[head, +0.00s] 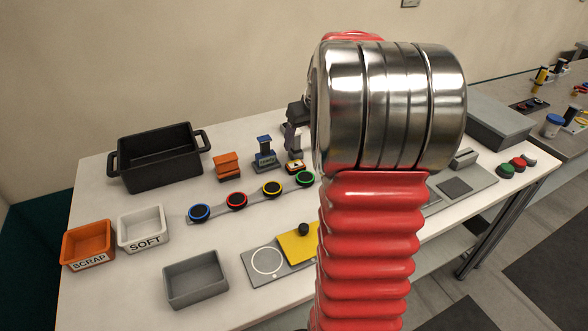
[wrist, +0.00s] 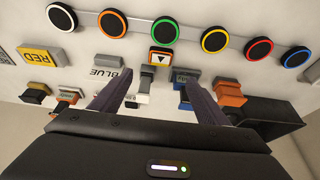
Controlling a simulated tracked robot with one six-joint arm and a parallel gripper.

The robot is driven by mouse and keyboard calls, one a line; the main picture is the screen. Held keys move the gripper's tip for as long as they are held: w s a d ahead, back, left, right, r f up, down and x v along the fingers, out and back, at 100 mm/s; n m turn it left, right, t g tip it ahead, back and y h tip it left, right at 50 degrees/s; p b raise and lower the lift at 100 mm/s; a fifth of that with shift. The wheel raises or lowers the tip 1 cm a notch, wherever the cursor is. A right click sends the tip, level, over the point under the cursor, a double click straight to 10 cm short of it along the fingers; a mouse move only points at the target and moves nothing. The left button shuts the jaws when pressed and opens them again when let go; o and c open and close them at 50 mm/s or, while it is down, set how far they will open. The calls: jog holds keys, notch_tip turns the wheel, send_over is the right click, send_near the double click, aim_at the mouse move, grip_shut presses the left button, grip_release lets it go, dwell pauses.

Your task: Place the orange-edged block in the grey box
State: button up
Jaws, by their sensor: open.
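The orange-edged block (head: 295,167) is small, with a dark base, and stands on the table beside the green-ringed disc. In the wrist view the block (wrist: 160,58) shows a pale face with a dark triangle, just beyond my fingertips. My gripper (wrist: 159,78) is open, its two dark fingers spread with nothing gripped between them. A grey upright stand (wrist: 147,78) shows between the fingers, right by the block. In the head view my gripper is mostly hidden behind my arm. The grey box (head: 196,279) is open-topped and looks empty, at the table's front left.
A strip of ringed discs (head: 237,201) lies between block and box. A blue stand (head: 264,152) and an orange stand (head: 227,166) are left of the block. The black crate (head: 158,158), SOFT bin (head: 143,228) and SCRAP bin (head: 88,244) stand left. A yellow plate (head: 299,242) is right of the grey box.

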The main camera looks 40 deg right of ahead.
send_over(295, 164)
jog(key=s, duration=0.2)
jog(key=shift+s+a+f, duration=0.1)
jog(key=shift+f, duration=1.9)
jog(key=shift+s+a+f, duration=0.1)
jog(key=shift+f, duration=1.9)
jog(key=shift+x, duration=2.6)
jog(key=shift+c, duration=0.5)
jog(key=c, duration=1.1)
jog(key=shift+c, duration=0.2)
